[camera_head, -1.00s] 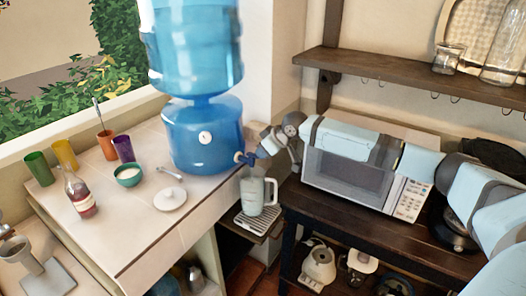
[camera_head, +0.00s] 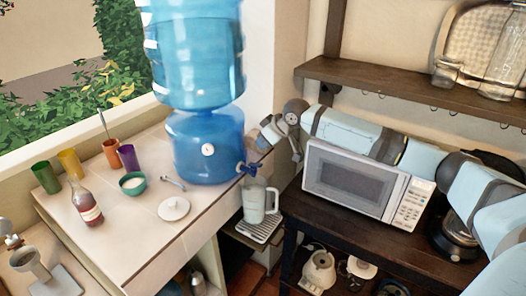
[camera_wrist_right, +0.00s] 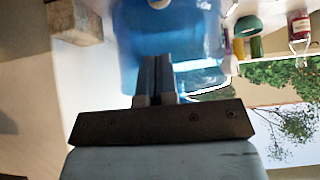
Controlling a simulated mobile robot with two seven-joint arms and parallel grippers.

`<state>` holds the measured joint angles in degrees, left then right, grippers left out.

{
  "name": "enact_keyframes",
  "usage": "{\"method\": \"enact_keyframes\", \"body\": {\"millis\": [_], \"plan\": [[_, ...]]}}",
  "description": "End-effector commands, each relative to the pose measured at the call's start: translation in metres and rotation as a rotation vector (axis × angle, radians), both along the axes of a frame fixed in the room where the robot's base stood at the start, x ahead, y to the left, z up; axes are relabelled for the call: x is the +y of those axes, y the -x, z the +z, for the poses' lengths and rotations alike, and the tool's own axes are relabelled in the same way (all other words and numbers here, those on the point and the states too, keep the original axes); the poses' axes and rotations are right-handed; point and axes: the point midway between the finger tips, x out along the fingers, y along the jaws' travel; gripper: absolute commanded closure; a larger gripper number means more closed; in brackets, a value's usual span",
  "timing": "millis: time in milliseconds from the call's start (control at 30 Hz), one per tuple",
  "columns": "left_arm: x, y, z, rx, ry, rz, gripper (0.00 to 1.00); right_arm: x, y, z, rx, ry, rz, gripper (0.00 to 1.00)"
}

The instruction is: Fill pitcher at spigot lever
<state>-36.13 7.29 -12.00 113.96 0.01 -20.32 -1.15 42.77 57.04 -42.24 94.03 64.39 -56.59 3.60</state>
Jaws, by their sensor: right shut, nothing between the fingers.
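The clear pitcher (camera_head: 254,203) with a pale handle stands upright under the spigot on a small slatted drip tray (camera_head: 262,232). Its lower part looks paler, but I cannot tell the water level. The blue spigot lever (camera_head: 247,168) sticks out at the lower right of the blue water dispenser (camera_head: 200,150). My right gripper (camera_head: 262,146) is just above and right of the spigot, apparently apart from it. In the right wrist view its fingers (camera_wrist_right: 156,78) are shut and empty, pointing toward the blue dispenser (camera_wrist_right: 180,35). My left gripper is not in view.
A microwave (camera_head: 350,180) stands right of the pitcher, below my right arm. A wooden shelf (camera_head: 400,82) is above the arm.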

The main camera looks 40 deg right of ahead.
Motion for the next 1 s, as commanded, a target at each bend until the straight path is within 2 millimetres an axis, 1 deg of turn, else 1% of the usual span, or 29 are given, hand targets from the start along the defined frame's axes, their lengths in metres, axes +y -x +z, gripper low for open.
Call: {"method": "enact_keyframes", "body": {"millis": [33,100,233,400,633,1000], "plan": [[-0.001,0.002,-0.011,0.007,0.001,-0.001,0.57,-0.001,0.002,0.008,-0.004,0.001,0.001,1.0],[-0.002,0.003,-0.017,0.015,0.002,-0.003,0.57,-0.002,0.004,0.022,-0.002,0.001,0.0,1.0],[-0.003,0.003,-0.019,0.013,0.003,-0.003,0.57,-0.003,0.008,0.045,-0.003,0.001,0.001,1.0],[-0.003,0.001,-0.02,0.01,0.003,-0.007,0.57,-0.004,0.011,0.06,0.0,0.0,0.001,1.0],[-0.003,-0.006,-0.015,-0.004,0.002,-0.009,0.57,-0.004,0.012,0.064,0.001,0.0,0.001,1.0],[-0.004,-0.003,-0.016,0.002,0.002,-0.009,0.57,-0.004,0.012,0.064,0.001,0.0,0.001,1.0]]}}
